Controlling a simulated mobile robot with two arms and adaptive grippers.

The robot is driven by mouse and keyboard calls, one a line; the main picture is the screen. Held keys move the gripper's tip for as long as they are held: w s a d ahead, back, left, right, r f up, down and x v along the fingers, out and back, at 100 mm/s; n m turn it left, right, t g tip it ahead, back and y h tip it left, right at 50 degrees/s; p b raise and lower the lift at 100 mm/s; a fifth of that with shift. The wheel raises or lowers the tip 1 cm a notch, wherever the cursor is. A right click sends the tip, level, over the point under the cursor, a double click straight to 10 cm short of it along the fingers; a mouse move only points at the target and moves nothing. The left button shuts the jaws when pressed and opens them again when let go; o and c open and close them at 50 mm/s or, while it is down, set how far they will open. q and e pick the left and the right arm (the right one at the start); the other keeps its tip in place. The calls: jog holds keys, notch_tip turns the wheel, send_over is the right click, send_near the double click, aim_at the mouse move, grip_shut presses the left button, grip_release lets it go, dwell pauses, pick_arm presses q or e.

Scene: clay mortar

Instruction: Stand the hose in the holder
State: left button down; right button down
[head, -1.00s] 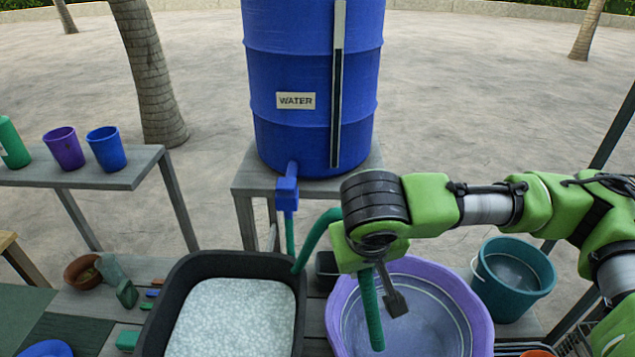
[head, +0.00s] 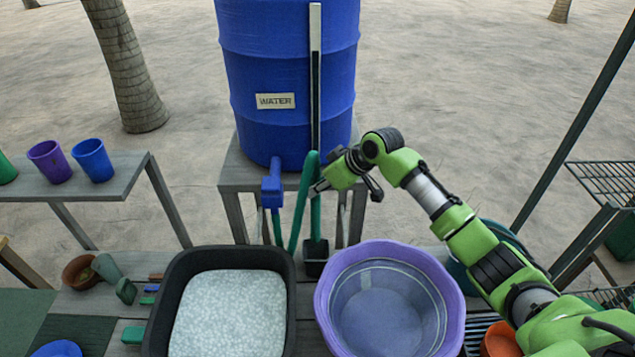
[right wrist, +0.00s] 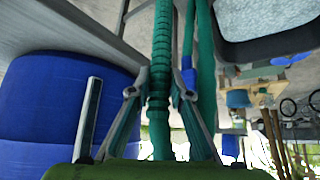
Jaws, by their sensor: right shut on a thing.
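The green hose (head: 300,205) runs from the blue tap (head: 272,186) under the water barrel, loops upward and comes down again. Its free end hangs upright, its lower tip meeting the top of the small black holder (head: 315,268); I cannot tell how far inside it is. My right gripper (head: 318,187) is shut on this hanging length, above the holder. In the right wrist view the ribbed hose (right wrist: 162,60) passes between the fingers of the gripper (right wrist: 159,84). My left gripper is not in view.
The purple basin (head: 447,285) stands right of the holder, and the black tub (head: 163,305) with pale contents stands to its left. The blue water barrel (head: 285,60) stands on a grey stand (head: 235,180) behind. Cups stand on a side shelf (head: 125,165).

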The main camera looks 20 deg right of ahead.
aim_at(317, 223)
notch_tip(317, 223, down, 5)
jog(key=b, duration=0.4)
jog(key=shift+r, duration=0.2)
jog(key=shift+a+f+b, duration=0.1)
jog(key=shift+f+b, duration=2.45)
jog(key=shift+f, duration=2.35)
jog(key=c, duration=1.8)
grip_release()
jog(key=o, duration=0.8)
